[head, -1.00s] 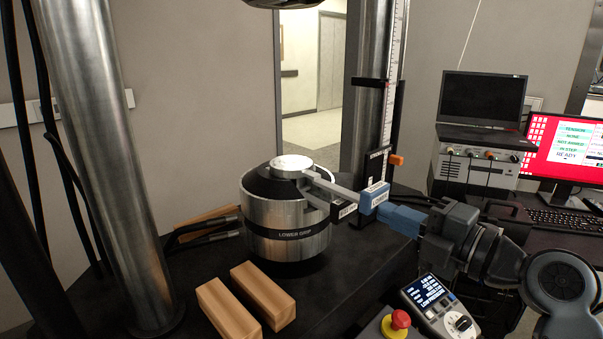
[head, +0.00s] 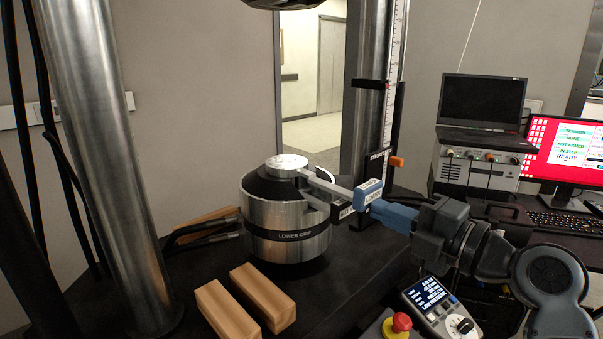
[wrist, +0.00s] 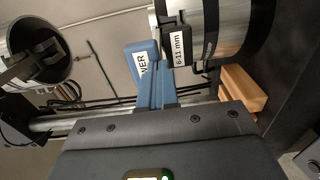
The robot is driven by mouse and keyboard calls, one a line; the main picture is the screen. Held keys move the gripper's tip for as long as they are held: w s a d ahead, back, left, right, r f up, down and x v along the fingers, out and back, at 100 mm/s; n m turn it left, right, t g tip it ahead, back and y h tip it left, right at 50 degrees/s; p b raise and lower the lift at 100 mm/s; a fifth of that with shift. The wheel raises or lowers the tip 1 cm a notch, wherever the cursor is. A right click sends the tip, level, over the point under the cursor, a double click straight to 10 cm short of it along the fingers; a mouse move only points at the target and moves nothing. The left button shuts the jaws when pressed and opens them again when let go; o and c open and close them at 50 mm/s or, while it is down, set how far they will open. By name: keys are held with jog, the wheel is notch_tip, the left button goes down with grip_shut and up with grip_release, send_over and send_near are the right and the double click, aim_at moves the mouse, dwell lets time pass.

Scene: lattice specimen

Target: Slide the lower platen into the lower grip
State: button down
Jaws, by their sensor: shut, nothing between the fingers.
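The lower grip (head: 290,222) is a silver cylinder with a dark cone top, labelled LOWER GRIP. A pale metal disc, which looks like the lower platen (head: 286,161), sits on top at its centre. How deep it is seated cannot be told. A silver lever (head: 328,184) runs from the grip to a labelled blue handle (head: 368,192). My gripper (head: 382,209) is shut and empty, its blue fingers right by the handle, apparently touching it. In the wrist view my gripper (wrist: 160,80) is beside the labelled blue handle (wrist: 140,62) and a black "6-11 mm" block (wrist: 179,47).
Two wooden blocks (head: 242,302) lie in front of the grip. A steel column (head: 105,150) stands left and a vertical scale (head: 391,90) behind right. A handset (head: 436,303) and red stop button (head: 401,322) sit at front right. The upper grip (head: 284,3) hangs above.

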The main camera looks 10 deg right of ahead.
jog(key=b+v, duration=0.3)
jog(key=v, duration=0.3)
dwell(0.6)
jog(key=b+v, duration=0.2)
jog(key=v, duration=0.6)
dwell(0.5)
